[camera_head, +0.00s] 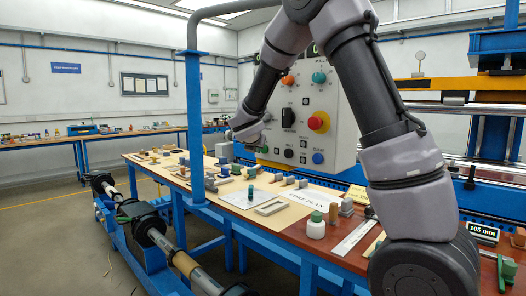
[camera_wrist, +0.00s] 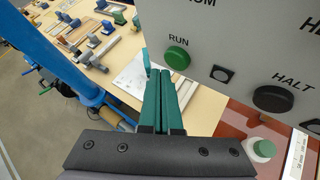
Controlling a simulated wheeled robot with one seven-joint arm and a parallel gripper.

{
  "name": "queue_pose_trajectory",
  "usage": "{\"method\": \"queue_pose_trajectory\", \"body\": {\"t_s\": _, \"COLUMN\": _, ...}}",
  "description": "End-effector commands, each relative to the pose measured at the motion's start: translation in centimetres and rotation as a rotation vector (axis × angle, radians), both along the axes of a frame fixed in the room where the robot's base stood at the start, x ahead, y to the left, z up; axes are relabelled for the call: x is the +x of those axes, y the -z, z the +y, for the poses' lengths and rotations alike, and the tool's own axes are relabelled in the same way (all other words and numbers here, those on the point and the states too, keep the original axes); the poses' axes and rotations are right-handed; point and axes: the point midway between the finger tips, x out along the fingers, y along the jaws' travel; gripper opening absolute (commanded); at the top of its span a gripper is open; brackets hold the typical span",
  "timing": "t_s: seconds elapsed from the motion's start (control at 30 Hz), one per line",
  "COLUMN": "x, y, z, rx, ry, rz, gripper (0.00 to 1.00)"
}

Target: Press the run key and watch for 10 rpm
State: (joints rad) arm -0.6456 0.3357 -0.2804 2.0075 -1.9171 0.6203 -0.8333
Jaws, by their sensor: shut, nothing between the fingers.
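The grey control box (camera_head: 345,140) hangs over the bench and carries several knobs and keys. In the wrist view the green run key (camera_wrist: 177,58), labelled RUN, is near the box's lower left, with the black HALT key (camera_wrist: 273,98) to its right. My gripper (camera_wrist: 166,76) is shut and empty, its teal fingers pointing towards the box just below the run key in the picture. I cannot tell whether the tips touch it. In the head view my wrist (camera_head: 246,128) is at the box's left side and partly hides that corner. No rpm readout is legible in either view.
A red mushroom button (camera_head: 318,122) and a blue key (camera_head: 318,157) are on the same panel. The bench below holds several small parts and a white bottle with a green cap (camera_head: 316,226). A blue post (camera_head: 195,110) stands left of the arm. A display (camera_head: 483,232) reads 105 mm.

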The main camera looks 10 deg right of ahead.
Motion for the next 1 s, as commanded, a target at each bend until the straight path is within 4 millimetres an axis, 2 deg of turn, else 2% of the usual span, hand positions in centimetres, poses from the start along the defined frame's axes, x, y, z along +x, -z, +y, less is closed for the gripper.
{"method": "queue_pose_trajectory", "body": {"t_s": 0.67, "x": 0.02, "y": 0.00, "z": -0.03, "rx": 0.000, "ry": 0.000, "rz": 0.000, "gripper": 0.00}}
{"method": "queue_pose_trajectory", "body": {"t_s": 1.0, "x": 0.50, "y": 0.00, "z": -0.76, "rx": 0.000, "ry": 0.001, "rz": 0.000, "gripper": 0.00}}
